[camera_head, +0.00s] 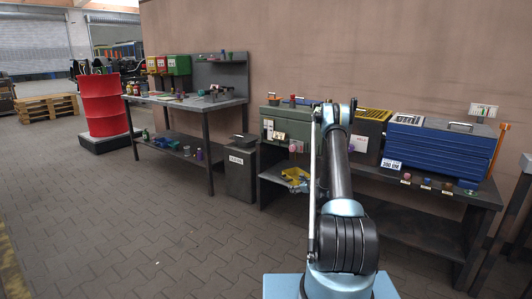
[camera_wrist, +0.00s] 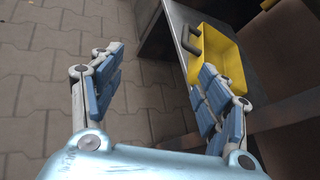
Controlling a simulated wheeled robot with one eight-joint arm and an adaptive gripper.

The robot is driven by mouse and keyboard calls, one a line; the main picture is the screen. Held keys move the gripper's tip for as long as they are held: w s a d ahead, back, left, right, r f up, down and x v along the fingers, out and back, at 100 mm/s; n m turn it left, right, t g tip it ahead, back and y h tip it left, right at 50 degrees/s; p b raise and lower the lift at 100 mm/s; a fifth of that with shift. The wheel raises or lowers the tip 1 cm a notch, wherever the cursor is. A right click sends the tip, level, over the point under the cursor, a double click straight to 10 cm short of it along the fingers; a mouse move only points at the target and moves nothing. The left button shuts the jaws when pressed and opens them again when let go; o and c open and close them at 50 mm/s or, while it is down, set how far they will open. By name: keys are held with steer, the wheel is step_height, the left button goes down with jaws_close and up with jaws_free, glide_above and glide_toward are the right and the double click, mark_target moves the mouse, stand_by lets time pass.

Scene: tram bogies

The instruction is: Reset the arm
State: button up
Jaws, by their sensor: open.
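My gripper (camera_wrist: 160,62) is in the wrist view, its two blue-padded fingers spread wide apart with nothing between them. Below the fingers is grey paved floor. A yellow open bin (camera_wrist: 222,55) with a dark handle lies beyond the right finger, on or at the edge of a dark shelf. I cannot tell whether the finger touches it. In the head view my arm (camera_head: 340,185) rises from the bottom centre and reaches forward toward the benches by the wall.
A dark bench holds a green box (camera_head: 287,123) and a blue drawer chest (camera_head: 440,145). A yellow item (camera_head: 296,177) sits on its lower shelf. A grey bin (camera_head: 240,172), another workbench (camera_head: 190,101) and a red drum (camera_head: 103,105) stand left. The paved floor at front left is clear.

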steer(key=s+a+r+n+g, duration=0.1)
steer(key=s+a+r+n, duration=0.15)
steer(key=s+r, duration=0.45)
steer(key=s+a+r+n+g+h, duration=0.15)
steer(key=s+r+n, duration=0.25)
steer(key=r, duration=0.6)
steer(key=s+a+r+n+g+y, duration=0.1)
steer(key=s+r+n, duration=0.35)
steer(key=r, duration=0.45)
steer(key=s+r+n+g+h, duration=0.1)
steer(key=s+r+n, duration=0.25)
steer(key=s, duration=0.65)
steer(key=s+r+n+g+h, duration=0.1)
steer(key=s+r+n+g, duration=0.2)
steer(key=s, duration=0.7)
steer(key=s+d+f+n+h, duration=0.1)
steer(key=s+f+n, duration=0.1)
steer(key=s, duration=0.9)
steer(key=s+d+f+n+g+h, duration=0.1)
steer(key=s+n, duration=0.3)
steer(key=s, duration=0.7)
steer(key=s+d+f+n+g+h, duration=0.1)
steer(key=s+d+f+n+h, duration=0.1)
steer(key=s, duration=1)
steer(key=shift+d+f+n, duration=0.3)
steer(key=shift+f+n, duration=0.05)
steer(key=shift+n, duration=0.5)
